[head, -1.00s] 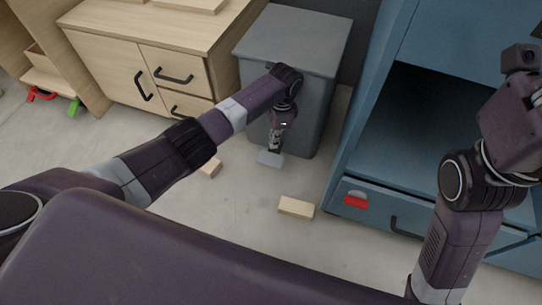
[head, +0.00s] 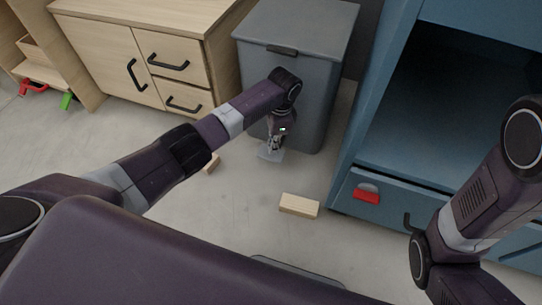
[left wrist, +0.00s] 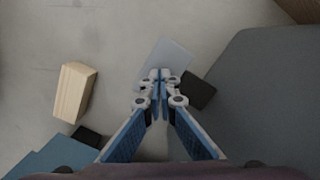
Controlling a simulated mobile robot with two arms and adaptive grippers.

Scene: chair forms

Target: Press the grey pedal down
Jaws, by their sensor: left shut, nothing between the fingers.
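The grey pedal (head: 274,156) is a small flat light-grey plate low at the front of the grey bin (head: 312,100). My left gripper (head: 271,148) points down over the pedal and partly covers it in the head view. In the left wrist view the left gripper (left wrist: 160,75) is shut and empty, its tips overlapping the near part of the pedal (left wrist: 172,53). I cannot tell whether the tips touch it. The bin's lid (head: 295,25) looks closed. My right gripper is out of view.
Wooden blocks lie on the floor, one right of the pedal (head: 299,205) and one left (head: 212,164). A wooden cabinet (head: 165,60) stands left of the bin. Floor in front is mostly clear.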

